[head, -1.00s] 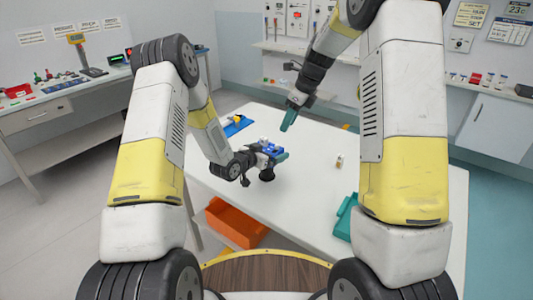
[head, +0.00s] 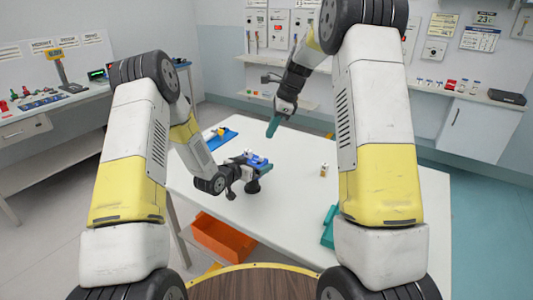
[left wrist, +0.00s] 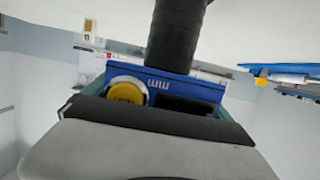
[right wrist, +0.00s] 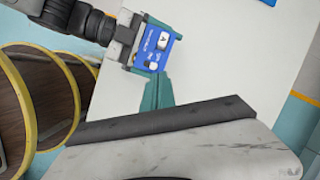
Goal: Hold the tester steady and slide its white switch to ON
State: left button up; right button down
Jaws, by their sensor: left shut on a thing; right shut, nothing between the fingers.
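The tester (head: 256,159) is a small blue box held above the white table by my left gripper (head: 254,165), which is shut on it. In the right wrist view the tester's blue face (right wrist: 149,46) shows white parts and small print, with a white knob-like part (right wrist: 153,66) near its lower edge. I cannot read the switch position. In the left wrist view a blue side of the tester (left wrist: 150,78) shows beside a round yellow part (left wrist: 127,92). My right gripper (head: 272,127) has teal fingers, shut and empty, apart from the tester; its fingertips (right wrist: 159,80) point towards the tester.
The white table (head: 290,205) is mostly clear, with a small item (head: 323,170) right of the tester. A blue tray (head: 220,138) lies at its left edge and a teal bin (head: 328,228) at its right. An orange bin (head: 222,238) sits low in front.

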jog(key=w+d+n+g+y, duration=0.1)
jog(key=w+d+n, duration=0.2)
jog(key=n, duration=1.2)
jog(key=w+d+f+n+g+y, duration=0.1)
jog(key=w+d+n+g+y, duration=0.1)
jog(key=n, duration=1.3)
jog(key=shift+w+d+f+n, duration=0.15)
jog(key=shift+w+d+n, duration=0.15)
jog(key=shift+w+d, duration=0.75)
jog(key=shift+s+d, duration=0.2)
jog(key=shift+s, duration=0.05)
